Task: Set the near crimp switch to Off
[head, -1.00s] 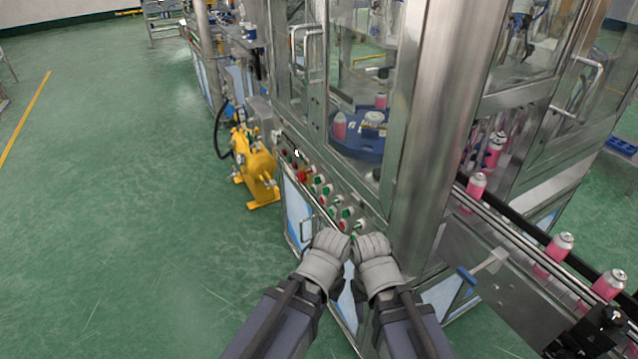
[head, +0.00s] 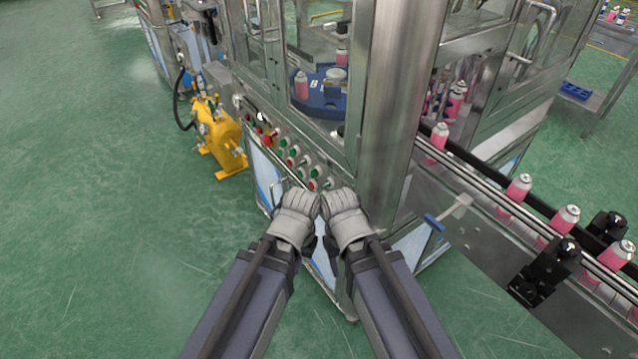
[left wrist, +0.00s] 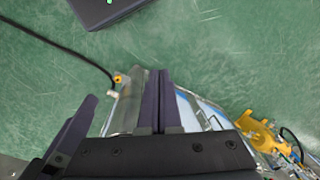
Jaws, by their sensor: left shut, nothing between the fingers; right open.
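The control panel (head: 296,160) of the machine is a slanted steel strip with red and green buttons and switches. Its near, right-hand end has a red control (head: 313,185) and a green control (head: 329,182). Which one is the near crimp switch, and its setting, I cannot tell. My left gripper (head: 311,193) and my right gripper (head: 331,192) show as grey, glove-like ends side by side, just below this end in the picture. Contact cannot be told. In the left wrist view, the dark fingers of my left gripper (left wrist: 157,76) are together with nothing between them. My right gripper is open.
A steel post (head: 388,110) of the glazed machine rises right of the panel. A conveyor (head: 480,203) with pink cans runs at the right. A yellow pump (head: 222,138) stands left of the panel. Green floor (head: 90,200) at the left is clear.

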